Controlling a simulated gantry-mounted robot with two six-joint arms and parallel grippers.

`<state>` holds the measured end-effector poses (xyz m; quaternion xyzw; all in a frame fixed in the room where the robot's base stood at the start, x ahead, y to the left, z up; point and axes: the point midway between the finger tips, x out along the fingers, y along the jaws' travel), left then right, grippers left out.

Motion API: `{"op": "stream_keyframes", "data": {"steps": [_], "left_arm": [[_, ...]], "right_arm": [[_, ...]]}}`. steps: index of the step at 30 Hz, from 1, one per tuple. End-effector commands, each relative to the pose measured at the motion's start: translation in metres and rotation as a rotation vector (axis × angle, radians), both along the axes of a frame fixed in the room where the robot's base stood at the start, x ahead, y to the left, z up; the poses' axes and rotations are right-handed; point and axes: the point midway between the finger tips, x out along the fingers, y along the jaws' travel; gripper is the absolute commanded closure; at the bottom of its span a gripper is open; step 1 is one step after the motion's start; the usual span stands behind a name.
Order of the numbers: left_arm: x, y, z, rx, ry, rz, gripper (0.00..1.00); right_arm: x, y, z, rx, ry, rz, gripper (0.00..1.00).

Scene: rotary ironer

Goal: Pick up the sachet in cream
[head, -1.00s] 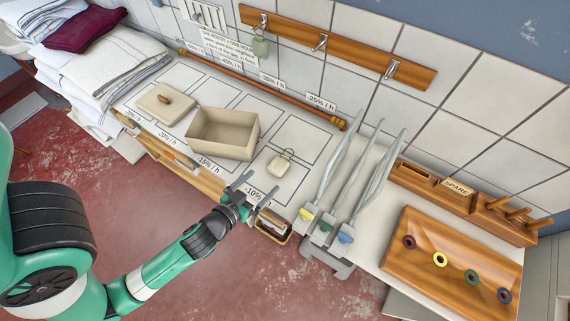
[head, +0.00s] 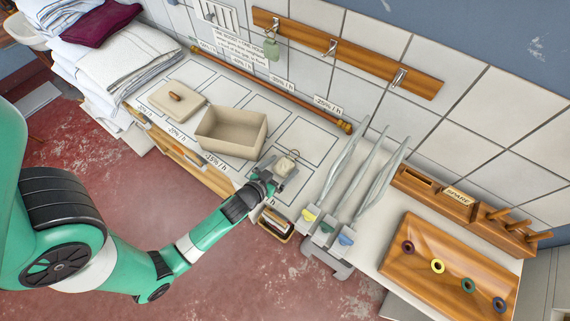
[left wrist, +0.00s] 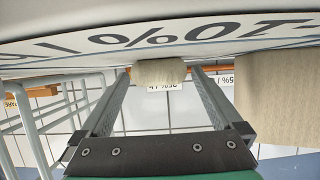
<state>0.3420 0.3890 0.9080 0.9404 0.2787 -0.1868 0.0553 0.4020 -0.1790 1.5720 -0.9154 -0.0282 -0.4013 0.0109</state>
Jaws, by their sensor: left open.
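The cream sachet (head: 286,163) with a small ring loop lies on the white worktop, just right of the beige box. It also shows in the left wrist view (left wrist: 158,72), between the far ends of my fingers. My left gripper (head: 280,174) is open, low over the worktop, with its fingers reaching to either side of the sachet. Its two fingers stand apart in the left wrist view (left wrist: 161,80). I cannot tell whether either finger touches the sachet. My right gripper is not in view.
The open beige box (head: 231,133) stands left of the sachet, its lid (head: 177,99) beyond it. Grey upright racks (head: 347,185) stand close on the right. A wooden tray (head: 430,255) holds coloured rings.

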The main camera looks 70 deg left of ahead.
Motion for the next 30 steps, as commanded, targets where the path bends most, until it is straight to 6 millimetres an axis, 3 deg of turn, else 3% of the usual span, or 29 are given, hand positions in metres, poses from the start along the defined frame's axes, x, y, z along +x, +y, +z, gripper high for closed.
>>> {"op": "stream_keyframes", "data": {"steps": [3, 9, 23, 30], "left_arm": [[0.0096, 0.0064, -0.0046, 0.000, 0.000, 0.000, 0.00], [0.0103, 0.0066, -0.0052, 0.000, 0.000, 0.000, 0.00], [0.0101, 0.0064, -0.0052, 0.000, 0.000, 0.000, 0.81], [0.0102, 0.0065, -0.0041, 0.000, 0.000, 0.000, 0.81]], "right_arm": [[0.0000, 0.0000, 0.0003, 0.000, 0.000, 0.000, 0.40], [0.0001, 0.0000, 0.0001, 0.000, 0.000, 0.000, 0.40], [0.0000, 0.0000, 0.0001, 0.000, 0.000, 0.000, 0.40], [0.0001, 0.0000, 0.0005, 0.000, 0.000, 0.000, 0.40]]}}
